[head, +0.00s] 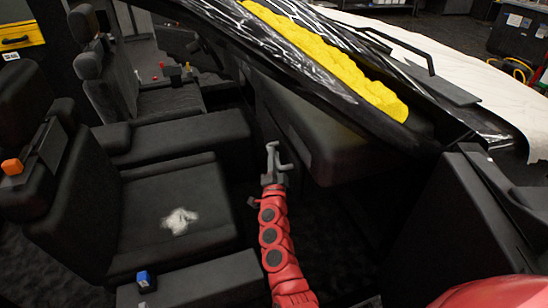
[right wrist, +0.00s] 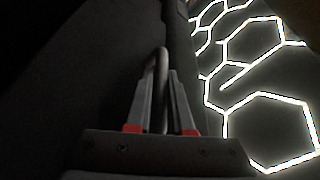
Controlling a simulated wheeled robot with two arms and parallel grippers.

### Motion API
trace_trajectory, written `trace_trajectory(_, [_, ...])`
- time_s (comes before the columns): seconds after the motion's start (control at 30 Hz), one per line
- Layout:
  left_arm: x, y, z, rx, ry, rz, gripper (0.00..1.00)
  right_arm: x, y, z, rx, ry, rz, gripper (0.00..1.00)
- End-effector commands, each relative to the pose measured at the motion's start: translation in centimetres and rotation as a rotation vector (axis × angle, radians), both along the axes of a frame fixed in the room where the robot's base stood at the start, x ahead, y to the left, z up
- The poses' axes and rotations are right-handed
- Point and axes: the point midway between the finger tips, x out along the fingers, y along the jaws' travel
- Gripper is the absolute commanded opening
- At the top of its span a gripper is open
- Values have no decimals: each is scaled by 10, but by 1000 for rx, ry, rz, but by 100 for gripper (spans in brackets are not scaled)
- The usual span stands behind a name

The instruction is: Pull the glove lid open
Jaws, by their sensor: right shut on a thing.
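The glove lid (head: 303,150) is a dark panel on the passenger side of the dashboard, low under the windshield. My right arm, red, comes up from the bottom of the head view, with its gripper (head: 275,160) at the left edge of that panel. In the right wrist view, the gripper (right wrist: 160,105) is shut on a curved grey handle (right wrist: 161,62), which stands between the two fingers. The lid's edges are dark, so how far it is open cannot be told. My left gripper is not in view.
The passenger seat (head: 140,225) with a white crumpled cloth (head: 179,221) is left of my arm. A yellow cloth (head: 330,60) lies along the windshield above. The dark footwell below the dashboard looks free.

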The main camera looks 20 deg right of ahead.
Motion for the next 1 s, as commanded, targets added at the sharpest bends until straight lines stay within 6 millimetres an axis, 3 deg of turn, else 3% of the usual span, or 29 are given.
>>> trace_trajectory(1.0, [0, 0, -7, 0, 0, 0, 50, 0, 5, -6, -40, 0, 1, 0])
